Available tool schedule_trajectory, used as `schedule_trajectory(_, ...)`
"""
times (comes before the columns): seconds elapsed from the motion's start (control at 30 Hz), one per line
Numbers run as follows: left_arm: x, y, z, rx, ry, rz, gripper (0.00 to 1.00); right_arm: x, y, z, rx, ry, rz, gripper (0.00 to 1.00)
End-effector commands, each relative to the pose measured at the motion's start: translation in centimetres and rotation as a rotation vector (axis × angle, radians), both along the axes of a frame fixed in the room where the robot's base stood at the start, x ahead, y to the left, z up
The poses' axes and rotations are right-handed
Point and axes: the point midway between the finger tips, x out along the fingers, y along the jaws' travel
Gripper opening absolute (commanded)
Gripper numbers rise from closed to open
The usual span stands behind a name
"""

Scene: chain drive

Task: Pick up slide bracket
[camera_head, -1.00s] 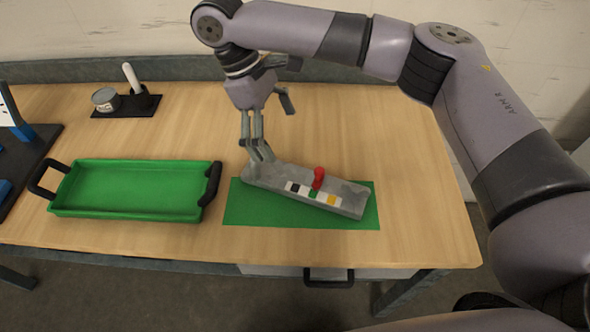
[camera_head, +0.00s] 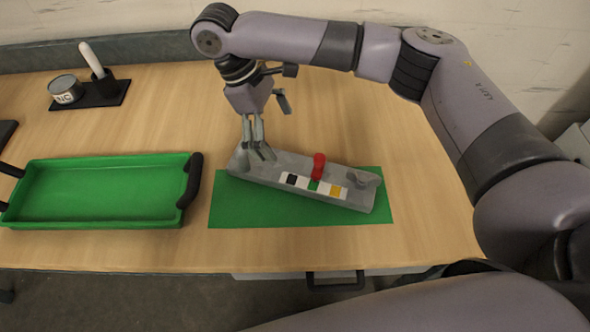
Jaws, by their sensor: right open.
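A long grey part, which looks like the slide bracket (camera_head: 312,197), lies at a slant on a green mat (camera_head: 245,215). It carries a red knob (camera_head: 318,167), a row of black, white, green and yellow squares, and a grey wing-shaped knob (camera_head: 362,179) at its right end. My right gripper (camera_head: 260,155) is open and points down over the left end of the grey part. Its fingertips are close to that end; I cannot tell whether they touch it. My left gripper is not in view.
An empty green tray (camera_head: 100,221) with black handles stands to the left of the mat. A labelled can (camera_head: 65,90) and a white-handled tool (camera_head: 92,60) stand on a black holder at the back left. The wooden table (camera_head: 435,215) is clear right of the mat.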

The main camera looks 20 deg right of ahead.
Motion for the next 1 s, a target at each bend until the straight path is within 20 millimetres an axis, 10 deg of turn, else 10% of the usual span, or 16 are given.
schedule_trajectory(1.0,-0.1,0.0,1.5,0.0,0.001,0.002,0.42,-2.8,-2.9,-10.7,-0.001,-0.001,0.0,0.98)
